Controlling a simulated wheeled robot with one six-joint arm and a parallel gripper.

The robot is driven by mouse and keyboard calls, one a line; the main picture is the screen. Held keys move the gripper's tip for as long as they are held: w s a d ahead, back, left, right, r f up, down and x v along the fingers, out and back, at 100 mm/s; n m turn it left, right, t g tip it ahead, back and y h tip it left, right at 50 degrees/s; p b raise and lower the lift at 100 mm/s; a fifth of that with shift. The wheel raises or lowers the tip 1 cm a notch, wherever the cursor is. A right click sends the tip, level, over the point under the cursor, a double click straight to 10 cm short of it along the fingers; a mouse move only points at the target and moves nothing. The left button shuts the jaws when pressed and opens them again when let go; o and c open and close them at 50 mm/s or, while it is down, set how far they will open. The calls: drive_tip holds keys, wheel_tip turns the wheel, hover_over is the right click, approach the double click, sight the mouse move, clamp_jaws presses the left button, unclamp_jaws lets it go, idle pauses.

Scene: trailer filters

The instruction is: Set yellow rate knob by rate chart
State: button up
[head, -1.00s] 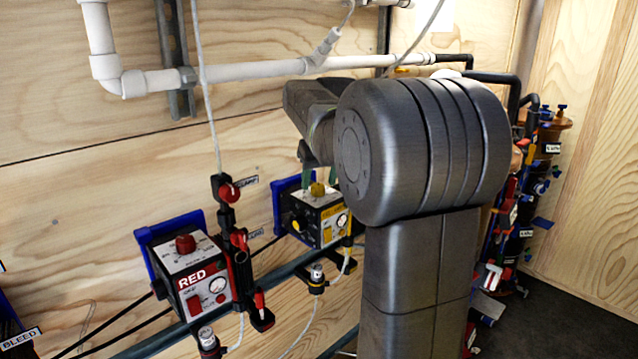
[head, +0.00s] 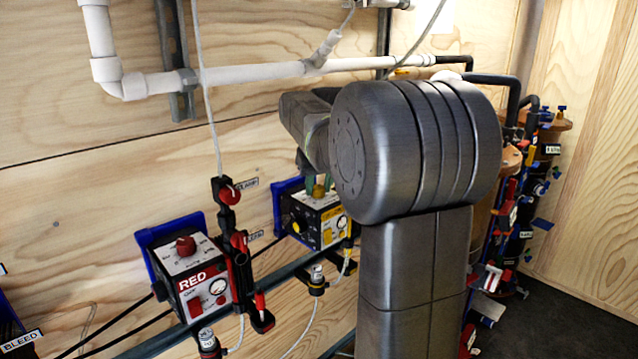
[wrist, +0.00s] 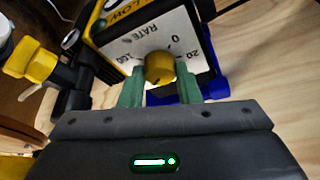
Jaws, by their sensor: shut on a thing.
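The yellow rate knob (wrist: 160,68) sits on the white top face of the yellow pump box, with RATE, 0, 20 and 100 printed around it in the wrist view. My gripper (wrist: 160,88) has green fingers on both sides of the knob and is shut on it. In the head view the knob (head: 319,190) shows small on top of the yellow pump box (head: 325,229), under my gripper (head: 318,181). The knob's exact setting cannot be read. No rate chart is legible in these frames.
A red pump box (head: 195,275) with a red knob stands left of the yellow one. White pipe (head: 250,72) runs along the wall above. A yellow valve fitting (wrist: 38,65) is at the left in the wrist view. Several brown cylinders stand at the right.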

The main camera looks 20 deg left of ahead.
drive_tip(key=shift+a+m+t+h+p, duration=0.1)
drive_tip(key=shift+m+t+h+p, duration=0.4)
drive_tip(key=shift+m, duration=1.4)
drive_tip(key=o, duration=1)
drive_tip(key=shift+r, duration=0.1)
drive_tip(key=v, duration=1.3)
drive_tip(key=shift+s+r, duration=0.15)
drive_tip(key=shift+r, duration=0.2)
